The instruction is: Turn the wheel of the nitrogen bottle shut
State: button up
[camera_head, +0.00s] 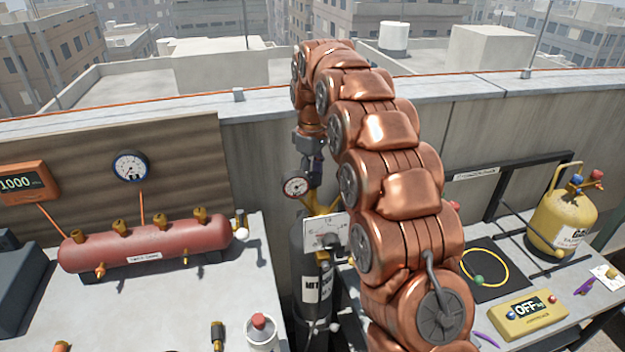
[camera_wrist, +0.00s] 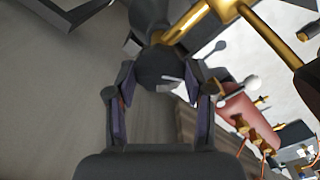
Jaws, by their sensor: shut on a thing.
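The nitrogen bottle (camera_head: 303,255) is a dark upright cylinder with a white label, standing between the two tables. A round gauge (camera_head: 296,187) and brass fittings (camera_head: 326,203) sit at its top. My gripper (camera_head: 314,172) points down onto the top of the bottle. In the wrist view my gripper (camera_wrist: 161,76) has its two fingers on either side of the dark round wheel (camera_wrist: 163,64), shut on it. In the head view the wheel is hidden by my gripper, and my arm covers part of the bottle's right side.
A red tank (camera_head: 150,246) with brass valves lies on the left table. The right table holds a yellow cylinder (camera_head: 561,225) and a yellow device reading OFF (camera_head: 523,314). A white panel (camera_head: 322,234) hangs close below my gripper. A parapet wall (camera_head: 265,150) stands behind.

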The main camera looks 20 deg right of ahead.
jog(key=m+b, duration=0.2)
jog(key=m, duration=0.4)
jog(key=shift+m, duration=0.3)
jog(key=m+b, duration=0.1)
jog(key=m, duration=0.4)
jog(key=shift+f, duration=0.1)
jog(key=m+b, duration=0.1)
jog(key=m, duration=0.5)
jog(key=shift+m, duration=0.3)
jog(key=m, duration=0.5)
jog(key=shift+m+b, duration=0.3)
jog(key=shift+m, duration=0.1)
jog(key=o, duration=1.2)
jog(key=shift+c, duration=0.2)
